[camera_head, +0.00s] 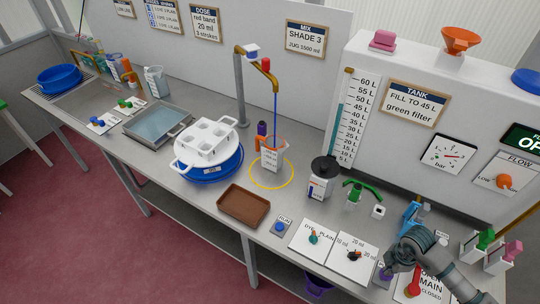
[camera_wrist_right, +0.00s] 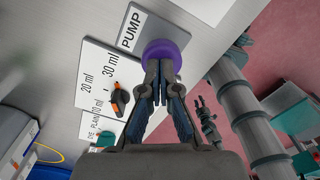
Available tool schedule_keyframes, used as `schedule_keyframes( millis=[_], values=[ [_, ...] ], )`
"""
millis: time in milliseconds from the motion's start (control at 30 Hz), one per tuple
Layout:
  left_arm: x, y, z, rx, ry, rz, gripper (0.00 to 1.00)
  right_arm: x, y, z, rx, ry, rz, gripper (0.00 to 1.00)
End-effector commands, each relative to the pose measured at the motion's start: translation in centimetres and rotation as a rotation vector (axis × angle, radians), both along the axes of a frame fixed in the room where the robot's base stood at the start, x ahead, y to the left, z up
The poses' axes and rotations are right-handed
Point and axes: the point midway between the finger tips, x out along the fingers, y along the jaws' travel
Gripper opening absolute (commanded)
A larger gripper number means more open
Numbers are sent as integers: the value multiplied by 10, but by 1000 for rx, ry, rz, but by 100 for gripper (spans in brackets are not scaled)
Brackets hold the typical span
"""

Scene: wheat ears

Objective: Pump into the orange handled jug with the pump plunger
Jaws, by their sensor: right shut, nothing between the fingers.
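The orange handled jug (camera_head: 271,158) stands upright on the bench inside a yellow ring, under the blue-tipped spout pipe. The purple pump plunger (camera_head: 386,275) is at the front right of the bench, partly hidden by my arm. In the wrist view its round purple top (camera_wrist_right: 168,50) is beside the PUMP label (camera_wrist_right: 132,27). My right gripper (camera_wrist_right: 158,72) is shut and empty, its fingertips over the plunger top; whether they touch it I cannot tell. A dark gripper shape, apparently my left gripper (camera_wrist_right: 206,112), shows small over the floor; its fingers are unclear.
The dial plates (camera_head: 353,256), with pointer knobs, lie left of the plunger. A blue RUN button (camera_head: 280,227) and a brown tray (camera_head: 243,205) are farther left. A black-lidded container (camera_head: 320,184) and a green-handled valve (camera_head: 358,192) stand behind. The red-handled MAIN valve (camera_head: 412,289) is close right.

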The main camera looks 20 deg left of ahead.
Motion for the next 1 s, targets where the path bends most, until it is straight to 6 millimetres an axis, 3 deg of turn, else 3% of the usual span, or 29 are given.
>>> schedule_keyframes(
  millis=[600, 1000],
  values=[
    [-1, 1, -18, 1, 2, 2, 38, 0, -2, -24, -1, 3, -2, 0],
    [0, 0, -11, 1, 1, 3, 38, 0, -1, -15, -1, 3, -1, 0]
  ],
)
